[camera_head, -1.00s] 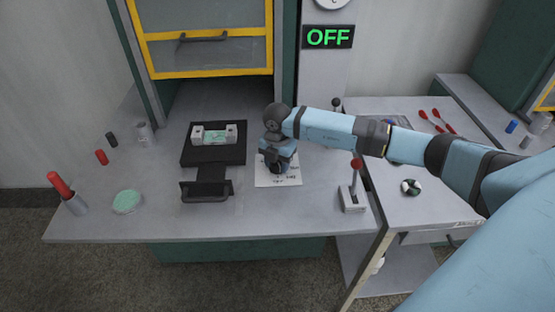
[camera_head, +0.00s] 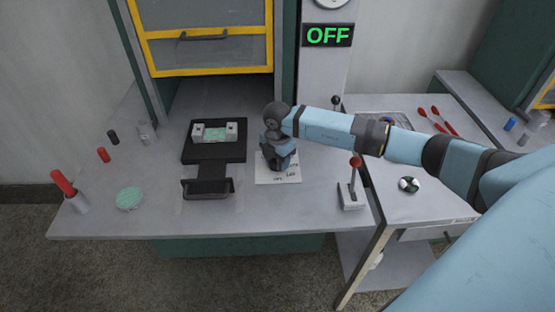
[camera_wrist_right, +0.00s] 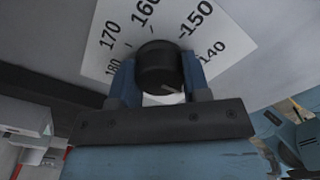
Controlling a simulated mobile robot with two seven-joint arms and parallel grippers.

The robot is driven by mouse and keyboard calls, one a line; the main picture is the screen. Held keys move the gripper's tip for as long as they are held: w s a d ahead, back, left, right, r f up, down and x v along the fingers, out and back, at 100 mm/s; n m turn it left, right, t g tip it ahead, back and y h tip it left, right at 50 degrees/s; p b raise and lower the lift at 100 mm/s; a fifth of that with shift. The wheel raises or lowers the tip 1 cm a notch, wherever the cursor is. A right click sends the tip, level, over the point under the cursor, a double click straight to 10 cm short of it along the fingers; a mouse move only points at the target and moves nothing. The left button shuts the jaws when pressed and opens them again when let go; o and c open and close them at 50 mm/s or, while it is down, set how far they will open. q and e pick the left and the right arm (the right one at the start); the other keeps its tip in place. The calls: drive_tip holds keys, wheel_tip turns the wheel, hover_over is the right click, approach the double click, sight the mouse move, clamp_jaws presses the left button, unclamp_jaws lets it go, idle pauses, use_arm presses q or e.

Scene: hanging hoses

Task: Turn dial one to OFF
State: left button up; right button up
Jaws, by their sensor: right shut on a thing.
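The dial is a round black knob (camera_wrist_right: 158,62) in the right wrist view, on a white sheet (camera_wrist_right: 96,58) printed with numbers such as 140, 150, 160, 170 and 180. No OFF mark can be read on the visible part of the sheet. In the head view the white sheet (camera_head: 288,176) lies on the workbench, and my gripper hides the knob. My right gripper (camera_head: 279,165) points down there. In the right wrist view its blue fingers (camera_wrist_right: 160,80) sit on both sides of the knob and are shut on it. My left gripper is in neither view.
A lit green OFF sign (camera_head: 328,36) is on the post behind. A lever with a red knob (camera_head: 355,162) stands right of the dial. A black fixture with a handle (camera_head: 208,188) is to the left. A raised yellow-framed window (camera_head: 204,40) hangs behind the bench (camera_head: 130,222).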

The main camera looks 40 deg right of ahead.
drive_tip(key=o, duration=0.9)
drive_tip(key=shift+r, duration=0.15)
wheel_tip(320, 180, up, 14)
drive_tip(key=shift+f+b, duration=0.15)
drive_tip(key=shift+b, duration=0.15)
